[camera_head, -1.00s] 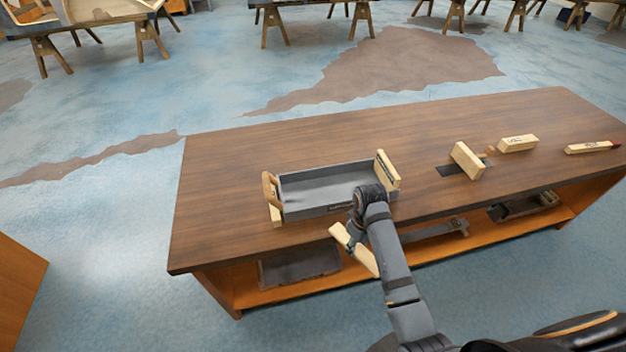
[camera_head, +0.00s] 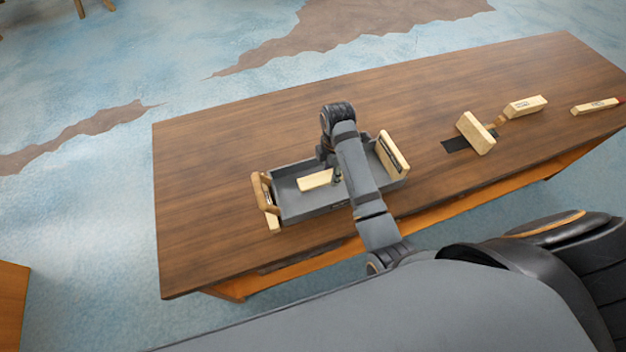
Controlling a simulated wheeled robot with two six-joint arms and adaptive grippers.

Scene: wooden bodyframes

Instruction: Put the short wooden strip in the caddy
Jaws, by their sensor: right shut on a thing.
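The caddy (camera_head: 290,209) is a grey open tray with pale wooden end pieces, standing near the front left of the wooden table. My right gripper (camera_head: 335,176) is over the caddy, partly hidden by its own arm. It is shut on the short wooden strip (camera_head: 315,180), a pale piece that sticks out to the left. The strip appears within the caddy's outline; I cannot tell whether it touches the floor of the caddy. My left gripper is not in view.
On the table's right side are a wooden block tool (camera_head: 476,133) by a dark plate, a pale block (camera_head: 525,106) and a red-tipped wooden piece (camera_head: 597,106). The table (camera_head: 215,160) is clear at left and behind the caddy.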

